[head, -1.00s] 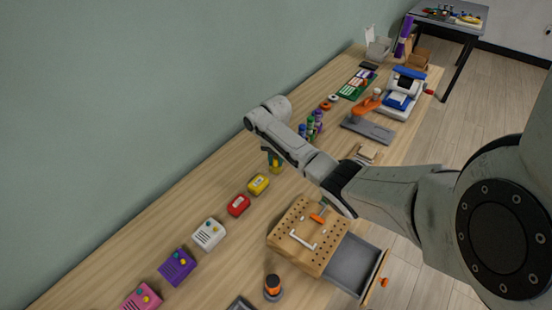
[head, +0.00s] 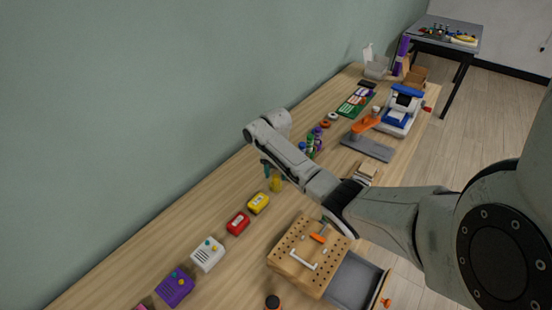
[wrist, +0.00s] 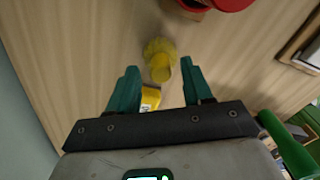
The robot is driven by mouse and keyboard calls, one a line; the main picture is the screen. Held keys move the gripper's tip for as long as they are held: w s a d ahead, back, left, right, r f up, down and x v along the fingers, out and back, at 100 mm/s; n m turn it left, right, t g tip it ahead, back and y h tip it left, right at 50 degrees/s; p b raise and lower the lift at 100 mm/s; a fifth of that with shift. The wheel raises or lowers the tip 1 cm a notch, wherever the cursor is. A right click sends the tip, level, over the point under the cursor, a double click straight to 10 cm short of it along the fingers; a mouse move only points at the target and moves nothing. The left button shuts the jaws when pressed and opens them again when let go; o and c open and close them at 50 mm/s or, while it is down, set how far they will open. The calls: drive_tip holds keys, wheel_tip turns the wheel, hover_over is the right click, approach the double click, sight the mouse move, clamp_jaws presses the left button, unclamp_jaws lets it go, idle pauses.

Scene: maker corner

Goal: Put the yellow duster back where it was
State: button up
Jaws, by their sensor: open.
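The yellow duster (wrist: 160,58) has a fluffy round head and a short yellow handle. In the wrist view it shows between and just beyond the fingertips of my gripper (wrist: 159,72). The jaws are open, with a green finger on either side. I cannot tell whether a finger touches it. In the head view the duster (head: 276,183) is a small upright yellow shape right at my gripper (head: 271,172), low over the workbench (head: 190,240). A yellow labelled thing (wrist: 151,98) also shows between the fingers in the wrist view.
A yellow box (head: 258,203), red box (head: 237,222), white box (head: 208,254) and purple box (head: 175,288) stand in a row. A pegboard block (head: 290,262) has its drawer (head: 352,282) open. Small bottles (head: 312,143) stand beyond my gripper. A second table (head: 445,35) is far off.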

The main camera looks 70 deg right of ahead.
sight(276, 176)
wheel_tip(276, 176, up, 10)
drive_tip(key=shift+f+b, duration=0.15)
drive_tip(key=shift+b, duration=0.25)
